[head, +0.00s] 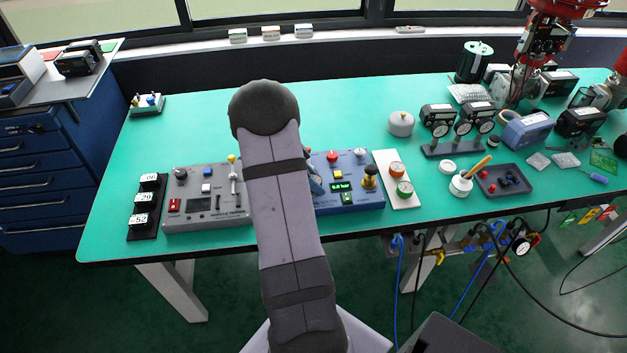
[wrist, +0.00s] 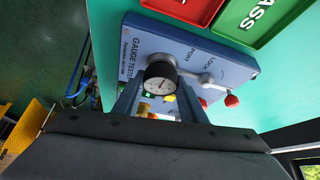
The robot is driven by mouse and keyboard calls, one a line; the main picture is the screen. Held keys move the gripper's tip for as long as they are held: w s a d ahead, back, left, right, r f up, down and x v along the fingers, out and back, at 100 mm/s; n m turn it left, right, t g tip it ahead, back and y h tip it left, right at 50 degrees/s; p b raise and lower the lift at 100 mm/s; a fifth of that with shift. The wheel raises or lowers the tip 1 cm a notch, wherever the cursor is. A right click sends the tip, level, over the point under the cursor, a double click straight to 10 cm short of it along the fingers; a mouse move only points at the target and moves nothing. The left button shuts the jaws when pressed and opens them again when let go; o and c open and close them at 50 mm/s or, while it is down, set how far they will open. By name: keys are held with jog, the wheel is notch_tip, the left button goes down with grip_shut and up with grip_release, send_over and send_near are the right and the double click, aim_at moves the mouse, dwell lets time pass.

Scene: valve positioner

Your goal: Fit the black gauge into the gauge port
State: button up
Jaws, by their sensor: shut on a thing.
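A grey lever (wrist: 208,77) with a red ball end lies to the right of the gauge. The port opening is hidden, and I cannot tell whether the gauge touches it. In the head view my arm hides the gripper and held gauge.
A red tray (wrist: 188,8) and a green PASS tray (wrist: 262,22) lie beyond the tester. In the head view, a grey control box (head: 207,215) and a blue panel box (head: 350,203) flank my arm. A gauge rack (head: 456,148) stands to the right. The back left of the bench is mostly clear.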

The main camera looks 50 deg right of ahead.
jog(key=shift+f, duration=0.25)
jog(key=o, duration=0.8)
jog(key=shift+o, duration=0.2)
jog(key=shift+r, duration=0.1)
jog(key=p+v, duration=0.3)
jog(key=v, duration=0.8)
dwell(0.5)
notch_tip(320, 180, up, 7)
jog(key=p, duration=0.3)
dwell(0.5)
dwell(0.4)
